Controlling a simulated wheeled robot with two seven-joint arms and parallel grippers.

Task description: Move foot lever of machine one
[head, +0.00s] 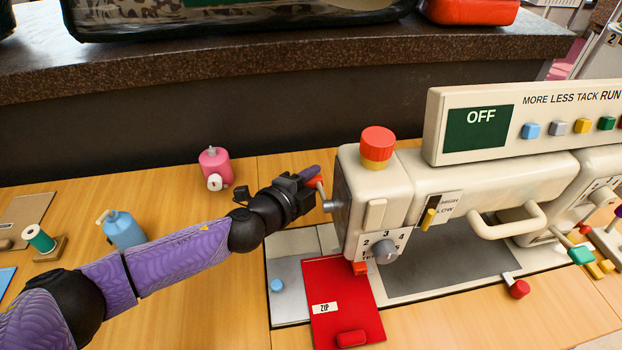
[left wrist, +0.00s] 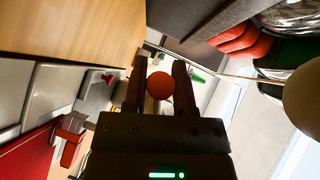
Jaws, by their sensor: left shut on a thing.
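The cream sewing machine (head: 357,205) stands on the wooden table. A short lever with a red ball knob (left wrist: 160,86) sticks out from its left end. My left gripper (head: 313,178) is at that end, shut on the red knob; in the left wrist view the knob sits between the two fingers. In the head view the gripper mostly hides the knob and part of the lever. I cannot tell from any label whether this is the foot lever. My right gripper is not in view.
A red ZIP plate (head: 340,300) lies in front of the machine's left end. A pink bottle (head: 215,165), a blue bottle (head: 122,230) and a green spool (head: 40,238) stand to the left. A dark raised counter (head: 250,60) runs behind. A control panel (head: 545,115) reads OFF.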

